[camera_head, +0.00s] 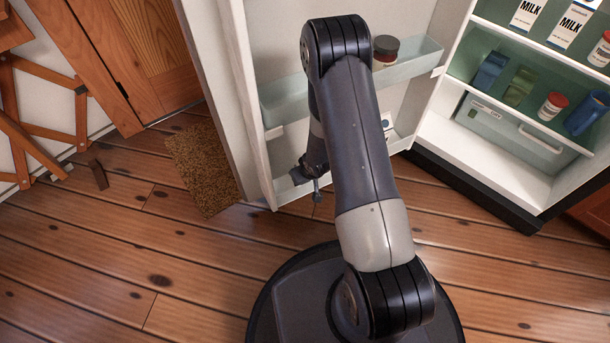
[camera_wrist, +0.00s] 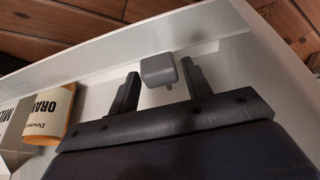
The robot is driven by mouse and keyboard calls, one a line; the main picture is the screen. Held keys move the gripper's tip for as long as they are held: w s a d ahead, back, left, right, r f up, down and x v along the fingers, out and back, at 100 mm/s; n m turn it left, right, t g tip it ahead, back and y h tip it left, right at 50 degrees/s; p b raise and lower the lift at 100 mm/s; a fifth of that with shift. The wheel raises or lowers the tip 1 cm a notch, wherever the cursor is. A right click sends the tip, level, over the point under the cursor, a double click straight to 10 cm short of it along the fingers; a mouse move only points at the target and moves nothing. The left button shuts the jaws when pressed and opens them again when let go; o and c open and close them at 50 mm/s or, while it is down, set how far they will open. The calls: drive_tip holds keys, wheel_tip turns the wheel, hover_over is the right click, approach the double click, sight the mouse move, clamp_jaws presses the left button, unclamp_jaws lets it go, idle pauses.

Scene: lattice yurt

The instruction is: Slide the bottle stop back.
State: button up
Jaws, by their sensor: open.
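The bottle stop appears to be the small grey block (camera_wrist: 159,70) in the wrist view, in the low bin of the open fridge door. My gripper (camera_wrist: 160,80) is open, with one dark finger on each side of the block. A narrow gap shows on the left; the right finger is very close, and I cannot tell if it touches. In the head view my gripper (camera_head: 314,190) is at the door's bottom bin (camera_head: 282,187), partly hidden by my arm. The block cannot be made out there.
The open fridge door (camera_head: 285,40) has an upper bin (camera_head: 285,98) with a dark jar (camera_head: 385,50). The fridge interior (camera_head: 530,177) is at right. A brown mat (camera_head: 203,165) lies left on the plank floor.

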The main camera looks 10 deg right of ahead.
drive_tip(key=shift+o, duration=0.9)
drive_tip(key=shift+r, duration=0.3)
drive_tip(key=p+v, duration=0.4)
drive_tip(key=v, duration=0.6)
drive_tip(key=shift+s+p, duration=0.2)
drive_tip(key=shift+p, duration=0.1)
